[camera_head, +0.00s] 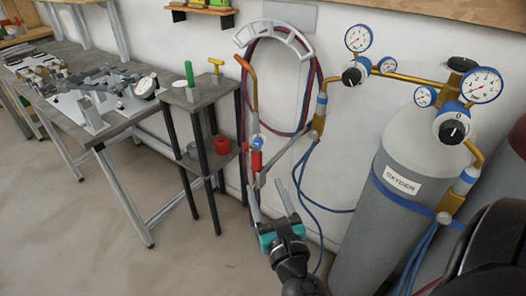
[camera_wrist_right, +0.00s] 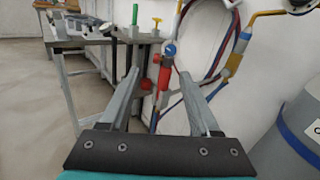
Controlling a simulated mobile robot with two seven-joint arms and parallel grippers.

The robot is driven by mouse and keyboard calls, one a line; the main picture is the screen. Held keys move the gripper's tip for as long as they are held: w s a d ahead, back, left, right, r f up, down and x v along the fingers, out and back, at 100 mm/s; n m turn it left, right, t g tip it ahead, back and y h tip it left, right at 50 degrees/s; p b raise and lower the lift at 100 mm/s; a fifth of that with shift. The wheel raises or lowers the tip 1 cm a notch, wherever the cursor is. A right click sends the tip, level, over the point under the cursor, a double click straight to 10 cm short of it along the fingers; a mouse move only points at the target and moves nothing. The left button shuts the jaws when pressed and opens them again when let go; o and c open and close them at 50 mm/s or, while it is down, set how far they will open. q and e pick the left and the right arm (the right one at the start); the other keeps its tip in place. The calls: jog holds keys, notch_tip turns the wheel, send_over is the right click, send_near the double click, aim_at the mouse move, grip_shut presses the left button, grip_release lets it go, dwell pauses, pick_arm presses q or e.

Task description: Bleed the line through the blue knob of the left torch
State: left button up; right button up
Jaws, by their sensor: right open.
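A torch with a curved brass tube (camera_head: 254,95) hangs upright at the wall, left of the oxygen cylinder. Its small blue knob (camera_head: 257,143) sits just above a red part (camera_head: 256,161). In the right wrist view the blue knob (camera_wrist_right: 170,50) shows ahead, slightly above the line between my fingertips. My right gripper (camera_head: 265,184) is open and empty, below and in front of the torch. Its two fingers are spread apart in the right wrist view (camera_wrist_right: 160,75). I see no contact with the torch. My left gripper is not in view.
The grey oxygen cylinder (camera_head: 399,215) with gauges stands at the right. Blue hoses (camera_head: 312,205) hang beside the torch. A long workbench (camera_head: 110,118) is farther left. The floor (camera_head: 190,262) in front is clear.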

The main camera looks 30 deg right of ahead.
jog(key=d+m+h, duration=0.1)
jog(key=m, duration=0.1)
jog(key=p, duration=0.2)
send_near(259, 145)
jog(key=shift+g, duration=0.4)
jog(key=x, duration=0.7)
jog(key=shift+r, duration=0.35)
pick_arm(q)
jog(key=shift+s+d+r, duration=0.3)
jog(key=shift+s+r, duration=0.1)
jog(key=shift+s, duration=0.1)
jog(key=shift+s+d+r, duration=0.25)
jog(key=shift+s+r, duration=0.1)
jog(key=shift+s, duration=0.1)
pick_arm(e)
jog(key=shift+w+d, duration=0.2)
jog(key=shift+w, duration=0.4)
grip_shut()
